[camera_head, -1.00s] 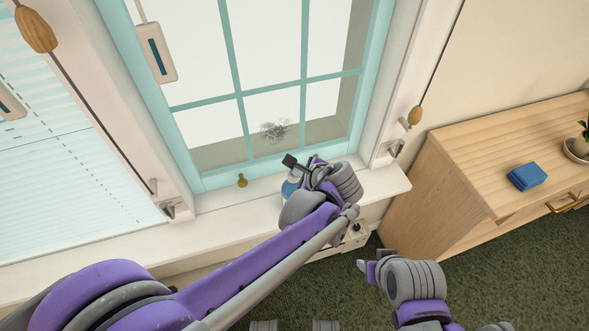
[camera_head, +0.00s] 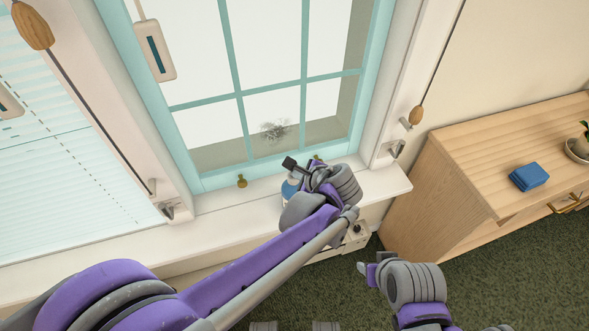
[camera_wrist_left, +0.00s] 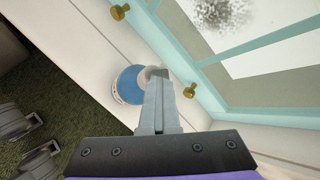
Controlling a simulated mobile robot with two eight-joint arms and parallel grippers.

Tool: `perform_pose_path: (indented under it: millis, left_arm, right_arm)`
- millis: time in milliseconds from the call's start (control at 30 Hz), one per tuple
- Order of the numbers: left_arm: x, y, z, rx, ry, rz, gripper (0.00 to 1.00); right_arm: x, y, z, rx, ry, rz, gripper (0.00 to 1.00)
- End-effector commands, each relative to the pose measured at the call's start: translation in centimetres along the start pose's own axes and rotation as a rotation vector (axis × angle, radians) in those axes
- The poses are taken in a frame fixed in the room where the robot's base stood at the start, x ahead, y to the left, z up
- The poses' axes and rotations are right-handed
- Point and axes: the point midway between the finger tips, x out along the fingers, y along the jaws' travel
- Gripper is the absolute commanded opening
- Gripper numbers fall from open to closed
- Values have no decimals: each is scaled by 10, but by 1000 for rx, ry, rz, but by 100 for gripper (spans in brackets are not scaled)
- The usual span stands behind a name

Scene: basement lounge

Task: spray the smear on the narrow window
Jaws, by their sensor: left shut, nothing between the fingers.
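The narrow window (camera_head: 240,98) has a teal frame and thin teal bars. A dark grey smear (camera_head: 275,130) is on its lower middle pane; it also shows at the top of the left wrist view (camera_wrist_left: 218,12). A blue and white bottle (camera_head: 289,189) stands on the sill, partly hidden by my left gripper (camera_head: 289,163). In the left wrist view the bottle (camera_wrist_left: 127,84) shows just beyond the left fingers (camera_wrist_left: 157,80), which are shut and empty; I cannot tell whether they touch it. My right gripper (camera_head: 362,267) is low, over the floor, its opening unclear.
The white sill (camera_head: 235,220) runs below the window. Brass knobs (camera_head: 241,181) are on the lower frame. A hanging pull (camera_head: 155,52) is in front of the glass. A wooden cabinet (camera_head: 465,170) at right bears a blue folded cloth (camera_head: 529,176) and a potted plant (camera_head: 580,146).

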Motion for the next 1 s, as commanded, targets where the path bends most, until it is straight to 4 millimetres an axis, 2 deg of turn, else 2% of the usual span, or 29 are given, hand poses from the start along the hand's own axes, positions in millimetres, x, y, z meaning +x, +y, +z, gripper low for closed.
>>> perform_pose_path:
  millis: [33,367,1000]
  left_arm:
    - [3,4,-1,-10,8,15,0]
    - [0,3,0,-9,9,13,0]
    - [-42,-29,30,-6,9,6,0]
  right_arm:
    - [-1,0,-1,0,0,0,50]
    - [-3,0,-1,0,1,0,50]
    - [-42,0,-25,0,15,0,50]
